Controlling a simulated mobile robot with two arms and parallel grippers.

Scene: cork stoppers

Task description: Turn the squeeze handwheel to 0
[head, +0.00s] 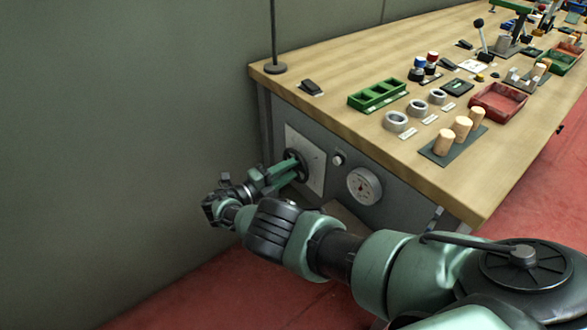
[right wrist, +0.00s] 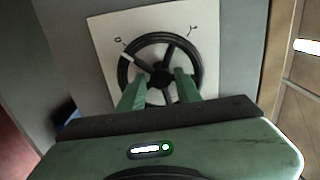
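The black spoked handwheel (head: 297,165) is mounted on a pale plate (head: 316,160) on the grey end face of the workbench. In the right wrist view the handwheel (right wrist: 160,40) faces me, with a white mark on its upper-left rim. Small dark marks stand on the plate at upper left and upper right; they are too small to read surely. My right gripper (head: 284,173) reaches the wheel. In the right wrist view its green fingers (right wrist: 160,80) are apart, one on each side of the hub, overlapping the wheel's lower part. I cannot tell whether they touch it. My left gripper is not in view.
A round gauge (head: 364,186) and a small knob (head: 338,158) sit right of the wheel on the same face. The wooden benchtop (head: 330,105) above holds a green tray (head: 377,94), grey rings, corks (head: 443,142) and a red tray (head: 498,101). A wall stands close at left.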

